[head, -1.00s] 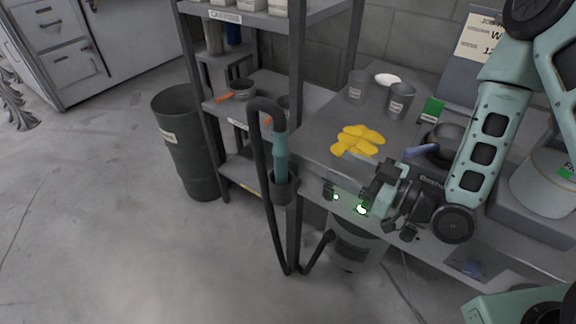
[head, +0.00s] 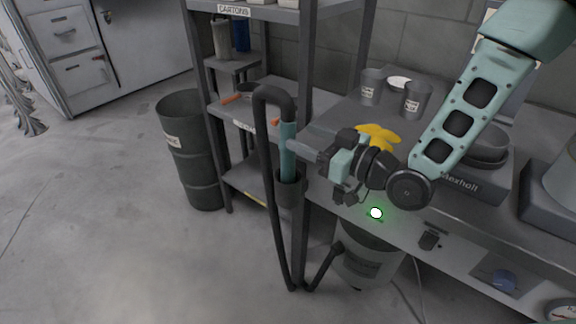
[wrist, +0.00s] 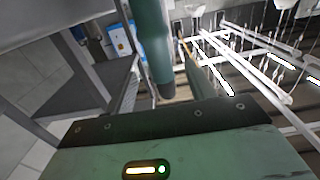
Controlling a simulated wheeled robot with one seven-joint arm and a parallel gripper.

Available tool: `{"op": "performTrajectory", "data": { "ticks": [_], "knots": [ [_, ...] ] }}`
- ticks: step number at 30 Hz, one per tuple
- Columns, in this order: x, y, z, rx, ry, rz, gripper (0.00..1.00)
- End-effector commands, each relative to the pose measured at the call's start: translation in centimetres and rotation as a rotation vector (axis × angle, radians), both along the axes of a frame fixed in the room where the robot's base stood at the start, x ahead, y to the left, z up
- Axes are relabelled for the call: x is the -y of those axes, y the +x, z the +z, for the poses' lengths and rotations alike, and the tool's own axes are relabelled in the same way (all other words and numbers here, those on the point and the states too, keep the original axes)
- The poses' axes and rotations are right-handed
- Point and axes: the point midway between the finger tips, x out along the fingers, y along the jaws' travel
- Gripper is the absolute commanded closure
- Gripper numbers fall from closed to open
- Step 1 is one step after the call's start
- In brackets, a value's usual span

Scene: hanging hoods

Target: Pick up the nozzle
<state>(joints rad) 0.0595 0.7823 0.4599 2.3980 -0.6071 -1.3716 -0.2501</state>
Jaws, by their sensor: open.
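The nozzle (head: 288,150) has a teal grip and a black hose looping from its top. It stands upright in a dark cup-shaped holder (head: 290,190) at the shelf's front post. In the wrist view the teal nozzle (wrist: 152,45) runs down from the top edge, just beyond the gripper's dark edge. My gripper (head: 330,165) is open and empty, to the right of the nozzle at about the height of its grip. A gap still shows between them in the head view. The lower end of the nozzle is hidden in the holder.
The shelf rack (head: 304,60) stands right behind the nozzle, with a dark bin (head: 190,170) to its left. The workbench (head: 330,125) on the right carries yellow gloves (head: 378,133) and cups. A bucket (head: 365,262) stands below. The floor at left is clear.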

Motion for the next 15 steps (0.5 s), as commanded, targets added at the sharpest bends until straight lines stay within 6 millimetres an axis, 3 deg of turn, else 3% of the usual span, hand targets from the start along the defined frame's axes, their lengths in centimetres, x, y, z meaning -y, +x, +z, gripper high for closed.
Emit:
{"op": "performTrajectory", "data": {
  "ticks": [15],
  "knots": [
    [-4.2, 3.4, -0.3, 0.001, 0.001, 0.000, 0.45]
  ]
}}
